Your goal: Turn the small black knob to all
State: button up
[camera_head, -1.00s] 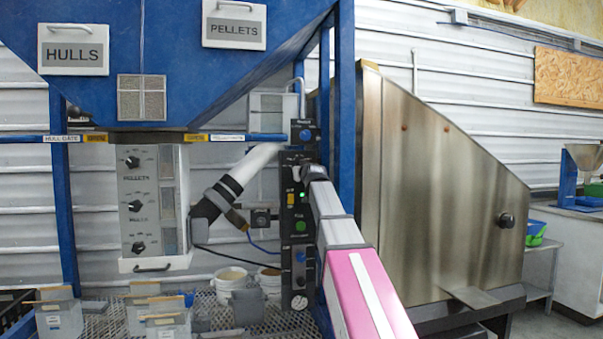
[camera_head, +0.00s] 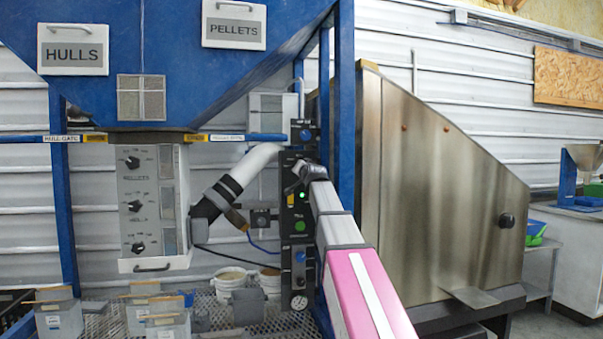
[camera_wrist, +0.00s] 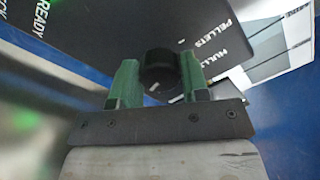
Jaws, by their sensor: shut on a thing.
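The small black knob (camera_wrist: 158,66) sits between my gripper's two green fingers on a dark control panel (camera_wrist: 90,40) in the wrist view. A short white mark shows on the knob's lower part. My gripper (camera_wrist: 158,82) is shut on the knob, one finger on each side. White lettering beside it reads PELLETS and HULLS; no "all" label is readable, and part of the panel is hidden by the fingers. In the head view my gripper (camera_head: 297,178) is at the upper part of the narrow black panel (camera_head: 299,245), and it hides the knob.
A green light and a green button (camera_head: 300,226) are below my gripper. A white dial box (camera_head: 153,210) with several larger black knobs hangs to the left. A blue post (camera_head: 344,110) and a steel cabinet (camera_head: 430,190) stand close on the right.

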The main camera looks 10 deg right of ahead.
dwell(0.4)
jog(key=o, duration=0.9)
jog(key=s, duration=0.7)
jog(key=s+d, duration=0.1)
jog(key=s, duration=0.2)
jog(key=shift+s, duration=0.4)
jog(key=shift+f, duration=0.1)
